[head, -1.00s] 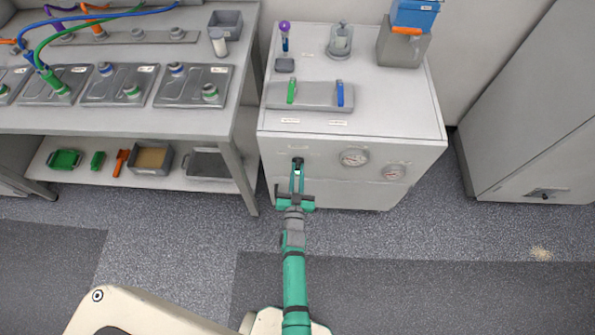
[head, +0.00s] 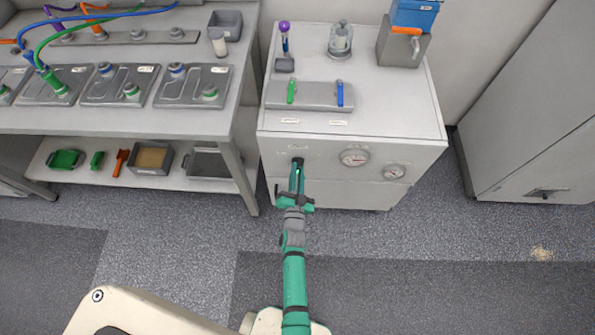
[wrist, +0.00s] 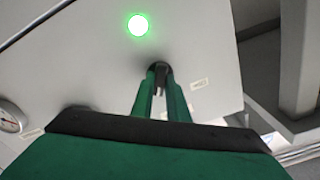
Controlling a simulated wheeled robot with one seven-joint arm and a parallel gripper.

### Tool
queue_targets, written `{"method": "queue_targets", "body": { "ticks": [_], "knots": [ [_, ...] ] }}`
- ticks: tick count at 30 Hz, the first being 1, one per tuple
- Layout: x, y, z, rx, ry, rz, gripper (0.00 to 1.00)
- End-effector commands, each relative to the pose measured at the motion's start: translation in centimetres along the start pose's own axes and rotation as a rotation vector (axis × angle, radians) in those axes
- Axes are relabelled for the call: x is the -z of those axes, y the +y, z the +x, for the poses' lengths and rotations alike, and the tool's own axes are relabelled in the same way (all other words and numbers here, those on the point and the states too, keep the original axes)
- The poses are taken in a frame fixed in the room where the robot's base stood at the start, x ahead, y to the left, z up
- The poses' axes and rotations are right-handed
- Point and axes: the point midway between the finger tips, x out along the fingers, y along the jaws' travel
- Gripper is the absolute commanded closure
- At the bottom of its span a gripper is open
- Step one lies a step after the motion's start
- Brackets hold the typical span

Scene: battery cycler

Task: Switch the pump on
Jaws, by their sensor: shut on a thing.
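The pump cabinet (head: 350,185) is a pale grey box with a dark switch knob (head: 298,160) on its front at the left. The knob (wrist: 162,71) also shows in the wrist view between my fingertips. My gripper (head: 297,167) is shut on it, with its wrist turned at a slant to the cabinet face. Its green fingers also show in the wrist view (wrist: 160,82). A round lamp (wrist: 138,25) beside the knob glows bright green. The fingers hide much of the knob, and any marking on it is unreadable.
Two round gauges (head: 354,157) sit right of the knob. A bench (head: 150,122) stands left. Open floor lies in front.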

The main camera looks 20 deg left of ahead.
Motion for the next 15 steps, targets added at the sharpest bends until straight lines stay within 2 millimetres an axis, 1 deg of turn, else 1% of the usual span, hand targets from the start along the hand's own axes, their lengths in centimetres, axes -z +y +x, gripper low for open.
{"method": "queue_targets", "body": {
  "ticks": [6,7,8,9,15],
  "knots": [
    [-0.07,0.0,-0.05,0.0,-0.001,0.002,1.0],
    [-0.07,0.0,-0.05,0.0,-0.001,0.002,0.84],
    [-0.07,0.0,-0.05,0.0,-0.001,0.002,0.76],
    [-0.06,0.01,-0.05,0.0,-0.001,0.002,0.67],
    [-0.04,0.0,-0.03,0.0,-0.001,0.001,0.67]
  ]
}}
